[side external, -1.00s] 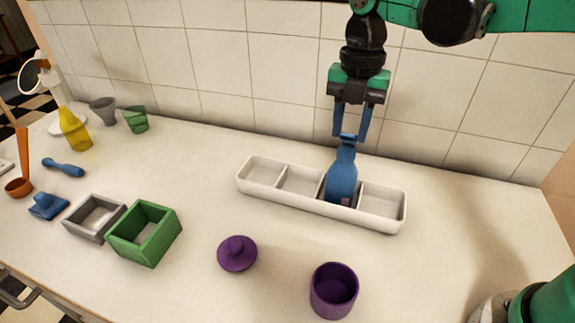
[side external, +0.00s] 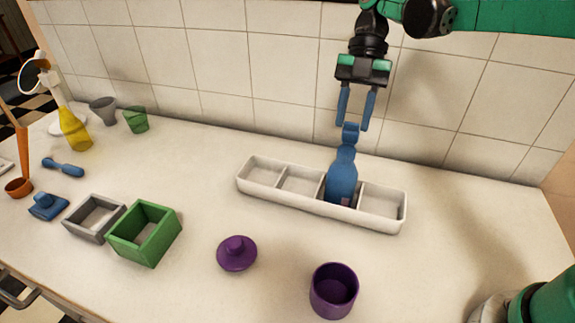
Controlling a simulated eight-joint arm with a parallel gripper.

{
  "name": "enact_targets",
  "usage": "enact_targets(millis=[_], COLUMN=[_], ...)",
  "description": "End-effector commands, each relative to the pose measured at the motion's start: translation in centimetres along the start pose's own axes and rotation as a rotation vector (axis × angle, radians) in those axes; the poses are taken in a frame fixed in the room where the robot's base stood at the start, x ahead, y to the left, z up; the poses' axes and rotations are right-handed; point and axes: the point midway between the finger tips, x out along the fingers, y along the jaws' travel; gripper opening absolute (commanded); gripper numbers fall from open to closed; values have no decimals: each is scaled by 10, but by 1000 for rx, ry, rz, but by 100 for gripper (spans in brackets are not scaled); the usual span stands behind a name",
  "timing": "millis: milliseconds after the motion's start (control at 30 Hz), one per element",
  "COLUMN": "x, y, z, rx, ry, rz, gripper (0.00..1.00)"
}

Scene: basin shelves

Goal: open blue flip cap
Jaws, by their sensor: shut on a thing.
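The blue bottle (side external: 342,178) stands upright in a compartment of the long white tray (side external: 322,208), right of the tray's middle. Its blue flip cap (side external: 350,131) shows at the top of the neck, standing up above it. My gripper (side external: 353,127) is above the bottle, pointing down, with its two blue fingers on either side of the cap. It is shut on the cap. The exact contact and the hinge are too small to make out.
A purple lid (side external: 237,254) and purple pot (side external: 334,291) stand in front of the tray. A green box (side external: 145,234) and grey box (side external: 94,218) are at left. A yellow bottle (side external: 75,130) stands farther back. The tiled wall is close behind my gripper.

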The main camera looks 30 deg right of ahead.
Motion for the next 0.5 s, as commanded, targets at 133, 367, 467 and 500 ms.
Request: enact_targets(millis=[133, 367, 467, 500], x=[0, 0, 0, 0], y=[0, 0, 0, 0], z=[0, 0, 0, 0], rx=[0, 0, 0, 0], ry=[2, 0, 0, 0], rz=[0, 0, 0, 0], gripper=[0, 46, 63, 63])
